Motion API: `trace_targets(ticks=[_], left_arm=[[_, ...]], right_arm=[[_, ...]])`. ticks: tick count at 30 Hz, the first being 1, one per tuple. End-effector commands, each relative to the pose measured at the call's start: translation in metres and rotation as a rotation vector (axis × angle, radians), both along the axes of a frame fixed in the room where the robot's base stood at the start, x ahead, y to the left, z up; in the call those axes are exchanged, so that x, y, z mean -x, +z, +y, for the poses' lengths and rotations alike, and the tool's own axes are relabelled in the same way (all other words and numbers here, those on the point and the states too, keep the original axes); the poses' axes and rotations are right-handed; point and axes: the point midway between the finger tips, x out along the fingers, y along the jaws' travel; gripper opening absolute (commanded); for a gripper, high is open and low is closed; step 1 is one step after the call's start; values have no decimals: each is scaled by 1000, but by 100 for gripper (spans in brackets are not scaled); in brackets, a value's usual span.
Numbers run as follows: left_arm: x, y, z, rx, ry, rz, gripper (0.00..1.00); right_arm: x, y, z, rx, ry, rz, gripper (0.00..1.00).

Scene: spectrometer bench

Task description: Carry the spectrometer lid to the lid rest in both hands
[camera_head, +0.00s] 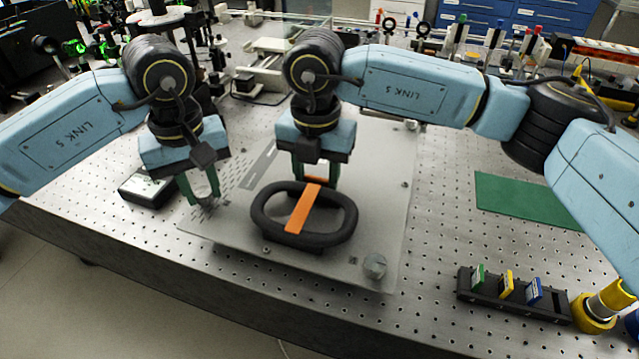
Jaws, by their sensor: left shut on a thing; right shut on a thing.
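A large flat grey panel (345,272), which I take to be the spectrometer lid, spans the bench's middle. It has small vent holes on the left, a dark slot and a round knob at its front right corner. My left gripper (203,192) is shut at the panel's left part. My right gripper (316,180) is shut near its middle, behind a black oval ring (262,222) with an orange strip. The exact parts gripped are hidden by the fingers and ring. I cannot tell whether the panel touches the bench. A green mat (535,205) at right may be the lid rest.
A black rack (510,300) with green, yellow and blue pieces stands at the front right, beside a yellow cylinder (598,308). A small dark device (148,190) sits left. Optical equipment lines the back. Perforated bench between panel and mat is clear.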

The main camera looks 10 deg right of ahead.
Motion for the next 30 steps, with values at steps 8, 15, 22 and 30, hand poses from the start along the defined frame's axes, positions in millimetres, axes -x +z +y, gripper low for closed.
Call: trace_targets(ticks=[8, 15, 22, 30], left_arm=[[-1, -11, 5, -12, 9, 3, 32], [0, -10, 2, -6, 4, 1, 48], [0, -5, 1, -3, 2, 0, 48], [-2, 43, 1, -2, 4, -5, 48]], right_arm=[[-2, -9, -4, 10, -8, -1, 50], [-1, -9, -2, 6, -4, 0, 65], [0, -9, -1, 3, -1, 1, 65], [0, -9, -1, 2, -1, 0, 65]])
